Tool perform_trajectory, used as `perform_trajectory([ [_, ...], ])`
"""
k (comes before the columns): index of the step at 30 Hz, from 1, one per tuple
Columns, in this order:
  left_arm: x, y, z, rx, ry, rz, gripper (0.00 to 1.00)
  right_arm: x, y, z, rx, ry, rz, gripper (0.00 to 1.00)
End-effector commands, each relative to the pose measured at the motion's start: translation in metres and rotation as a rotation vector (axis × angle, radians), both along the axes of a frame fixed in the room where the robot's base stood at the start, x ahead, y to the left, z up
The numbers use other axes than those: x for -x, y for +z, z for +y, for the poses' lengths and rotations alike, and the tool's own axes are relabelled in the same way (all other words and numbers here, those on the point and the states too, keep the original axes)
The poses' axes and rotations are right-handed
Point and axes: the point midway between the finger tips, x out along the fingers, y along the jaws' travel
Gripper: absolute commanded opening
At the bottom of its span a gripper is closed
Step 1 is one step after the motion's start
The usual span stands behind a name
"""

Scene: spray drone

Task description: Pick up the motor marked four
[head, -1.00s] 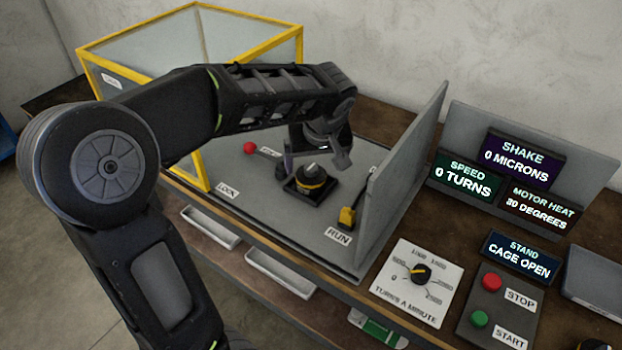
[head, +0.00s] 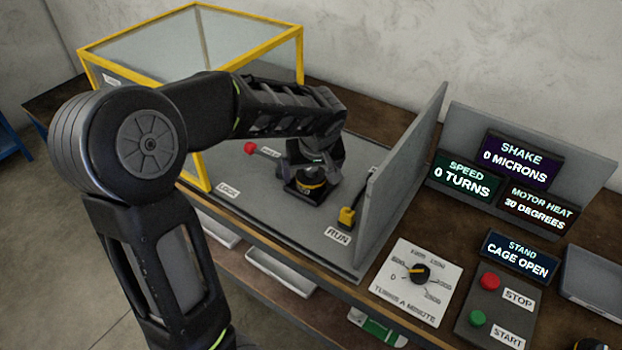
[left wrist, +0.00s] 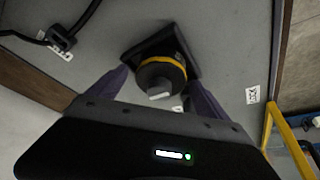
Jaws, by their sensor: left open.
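A dark motor with a yellow band (head: 310,184) stands on a square black mount on the grey stand plate. No number can be read on it. It also shows in the left wrist view (left wrist: 163,78), with a light shaft pointing toward the camera. My left gripper (head: 312,170) is over the motor and hides its upper part in the head view. Its two fingers (left wrist: 158,98) are open, one on each side of the motor in the wrist view. I cannot tell whether they touch it. My right gripper is not in view.
The yellow-framed clear cage (head: 246,40) stands open behind my left arm. A grey upright panel (head: 402,185) is right of the motor. The dial and START/STOP box are at right.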

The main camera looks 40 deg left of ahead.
Motion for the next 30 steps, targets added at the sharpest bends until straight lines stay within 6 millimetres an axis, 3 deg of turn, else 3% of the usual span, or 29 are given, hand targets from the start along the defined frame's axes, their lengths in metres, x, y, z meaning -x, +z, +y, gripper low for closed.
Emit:
perform_trajectory([
  [5, -0.0001, 0.0002, -0.0001, 0.000, 0.000, 0.000, 0.84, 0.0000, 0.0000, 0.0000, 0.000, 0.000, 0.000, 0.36],
  [30, 0.0000, 0.0002, -0.0001, 0.000, 0.000, 0.000, 0.15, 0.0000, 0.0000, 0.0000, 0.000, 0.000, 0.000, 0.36],
])
